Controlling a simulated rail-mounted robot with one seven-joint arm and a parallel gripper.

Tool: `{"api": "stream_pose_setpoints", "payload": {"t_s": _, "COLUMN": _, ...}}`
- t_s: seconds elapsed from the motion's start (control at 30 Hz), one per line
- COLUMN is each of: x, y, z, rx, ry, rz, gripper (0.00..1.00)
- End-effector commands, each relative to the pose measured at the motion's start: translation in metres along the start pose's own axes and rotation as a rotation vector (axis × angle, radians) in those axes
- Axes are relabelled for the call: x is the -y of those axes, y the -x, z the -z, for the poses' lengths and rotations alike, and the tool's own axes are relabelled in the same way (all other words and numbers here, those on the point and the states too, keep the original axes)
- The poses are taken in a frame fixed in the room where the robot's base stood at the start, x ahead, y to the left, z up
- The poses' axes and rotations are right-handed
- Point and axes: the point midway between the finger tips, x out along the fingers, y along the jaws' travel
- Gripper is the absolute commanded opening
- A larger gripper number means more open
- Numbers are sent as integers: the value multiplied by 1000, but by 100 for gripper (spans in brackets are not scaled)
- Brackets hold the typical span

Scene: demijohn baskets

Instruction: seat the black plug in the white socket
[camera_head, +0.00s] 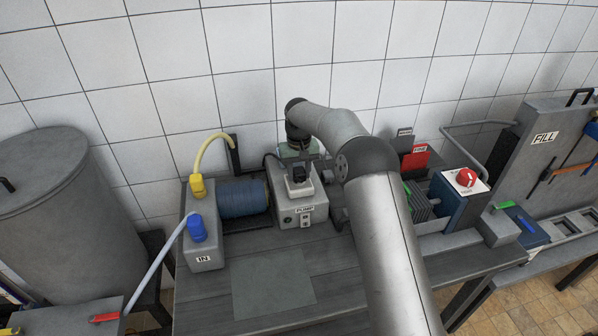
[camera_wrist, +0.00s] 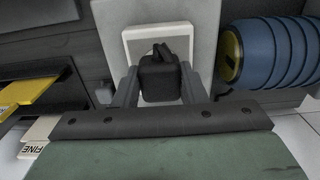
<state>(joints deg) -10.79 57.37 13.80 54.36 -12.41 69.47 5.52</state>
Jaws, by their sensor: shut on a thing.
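The black plug (camera_wrist: 160,78) is between the two fingers of my gripper (camera_wrist: 158,90) in the wrist view, and the fingers are shut on it. The white socket (camera_wrist: 134,38) shows as a pale square frame around and behind the plug. In the head view the plug (camera_head: 299,174) is a small dark block at the white socket (camera_head: 303,190) on top of the grey pump box (camera_head: 300,212). The plug and fingers cover the socket's middle, so I cannot tell how deep the plug sits. My arm hides part of the gripper in the head view.
A blue ribbed cylinder (camera_head: 243,198) lies left of the pump box, beside the grey IN block (camera_head: 205,245) with yellow and blue connectors. A blue box with a red knob (camera_head: 465,178) stands right of my arm. The front of the bench (camera_head: 345,285) is clear.

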Motion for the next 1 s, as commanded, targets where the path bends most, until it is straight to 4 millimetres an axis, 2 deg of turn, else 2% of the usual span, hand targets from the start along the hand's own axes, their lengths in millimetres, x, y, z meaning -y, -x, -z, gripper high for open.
{"api": "stream_pose_setpoints", "payload": {"t_s": 0.97, "x": 0, "y": -13, "z": 0, "rx": 0, "ry": 0, "rz": 0, "gripper": 18}}
{"api": "stream_pose_setpoints", "payload": {"t_s": 1.0, "x": 0, "y": -12, "z": 0, "rx": 0, "ry": 0, "rz": 0, "gripper": 46}}
